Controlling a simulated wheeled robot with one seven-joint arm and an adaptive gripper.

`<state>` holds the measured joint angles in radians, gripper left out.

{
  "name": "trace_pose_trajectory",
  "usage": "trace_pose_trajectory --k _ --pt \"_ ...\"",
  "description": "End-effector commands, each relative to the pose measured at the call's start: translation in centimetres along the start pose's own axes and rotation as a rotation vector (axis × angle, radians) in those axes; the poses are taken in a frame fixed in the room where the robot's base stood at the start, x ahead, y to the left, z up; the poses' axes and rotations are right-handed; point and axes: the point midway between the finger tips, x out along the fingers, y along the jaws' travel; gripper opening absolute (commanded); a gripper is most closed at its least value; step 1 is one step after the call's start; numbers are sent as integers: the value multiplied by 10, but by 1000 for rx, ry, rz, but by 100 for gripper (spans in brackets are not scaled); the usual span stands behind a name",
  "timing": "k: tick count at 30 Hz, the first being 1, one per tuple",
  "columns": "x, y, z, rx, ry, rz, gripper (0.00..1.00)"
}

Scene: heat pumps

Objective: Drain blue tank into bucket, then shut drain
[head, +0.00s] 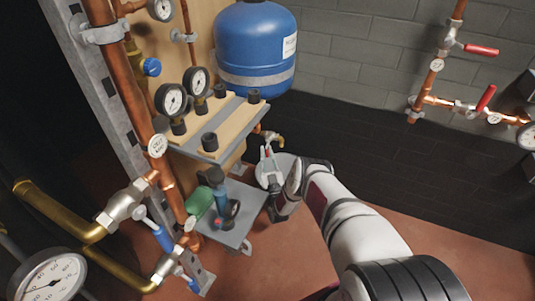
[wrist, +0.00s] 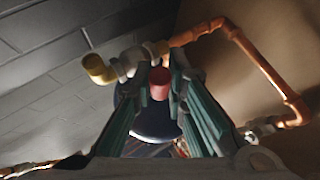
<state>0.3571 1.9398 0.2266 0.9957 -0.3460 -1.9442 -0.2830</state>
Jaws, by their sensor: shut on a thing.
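The blue tank (head: 256,45) with a white label hangs at the top centre in the head view. In the wrist view, its dark blue underside (wrist: 152,128) shows behind my fingers. Below the tank is a drain valve with a brass spout (head: 277,139), also seen in the wrist view (wrist: 98,69). My gripper (head: 267,152) is at this valve, with its fingers (wrist: 160,85) on either side of the red drain handle (wrist: 159,82), shut on it. I cannot see any water flow.
A shelf with gauges (head: 185,92) stands left of my gripper, above a lower grey shelf (head: 236,226). Copper pipes with valves (head: 158,145) run at the left. Red-handled valves (head: 480,50) are on the right wall. The reddish floor (head: 445,255) at right is clear.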

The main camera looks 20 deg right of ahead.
Motion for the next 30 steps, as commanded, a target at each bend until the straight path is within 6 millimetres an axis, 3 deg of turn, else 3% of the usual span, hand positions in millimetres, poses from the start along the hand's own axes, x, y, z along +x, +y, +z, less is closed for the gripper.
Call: trace_pose_trajectory --k 10,11,12,14,30 --pt "-1 0 1 2 -2 3 0" --pt "-1 0 1 1 -2 3 15" --pt "-1 0 1 1 -2 2 24" --pt "-1 0 1 1 -2 2 34" --pt "0 1 0 -8 -7 -5 34"
